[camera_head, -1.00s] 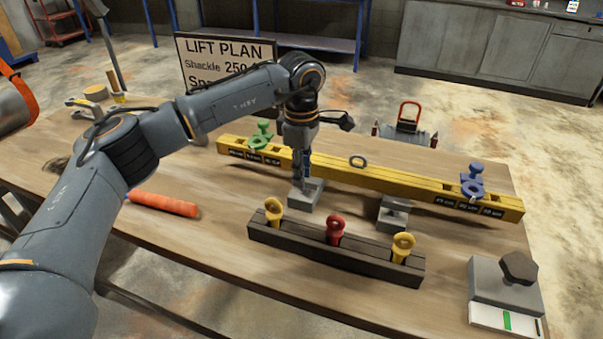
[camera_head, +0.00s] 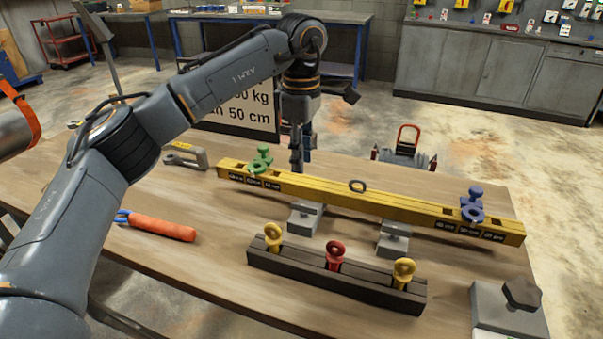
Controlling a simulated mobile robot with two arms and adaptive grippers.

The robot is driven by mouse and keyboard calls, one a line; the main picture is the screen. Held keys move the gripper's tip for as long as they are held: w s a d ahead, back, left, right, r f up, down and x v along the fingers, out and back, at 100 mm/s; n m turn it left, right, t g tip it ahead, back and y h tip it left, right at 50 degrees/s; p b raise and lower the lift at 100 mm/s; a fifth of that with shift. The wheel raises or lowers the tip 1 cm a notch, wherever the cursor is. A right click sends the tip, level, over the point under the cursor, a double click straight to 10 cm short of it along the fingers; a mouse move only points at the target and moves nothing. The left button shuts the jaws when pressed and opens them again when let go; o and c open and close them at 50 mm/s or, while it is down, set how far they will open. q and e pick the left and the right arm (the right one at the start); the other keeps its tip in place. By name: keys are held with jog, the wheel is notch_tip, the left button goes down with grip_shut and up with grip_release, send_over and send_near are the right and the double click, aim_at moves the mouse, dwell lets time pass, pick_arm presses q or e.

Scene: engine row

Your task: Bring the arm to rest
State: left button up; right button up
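My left arm (camera_head: 213,84) comes in from the left and bends down at the wrist. My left gripper (camera_head: 297,160) points down behind the yellow beam (camera_head: 330,188), above the far part of the table. Its fingers show nearly edge-on, so I cannot tell whether they are open or shut. I see nothing hanging from it. A green shackle (camera_head: 261,158) sits near the beam's left end and a blue shackle (camera_head: 473,204) near its right end. My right gripper is not in view.
The wooden table (camera_head: 200,270) carries a dark rack (camera_head: 330,280) with yellow and red eye pieces, grey support blocks (camera_head: 305,219), an orange-handled tool (camera_head: 162,228) and a grey block (camera_head: 505,318) with a dark knob. The lift plan sign (camera_head: 250,108) stands behind, partly hidden by my arm.

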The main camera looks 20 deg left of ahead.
pick_arm(q)
jog(key=shift+r, duration=0.5)
jog(key=shift+r, duration=0.1)
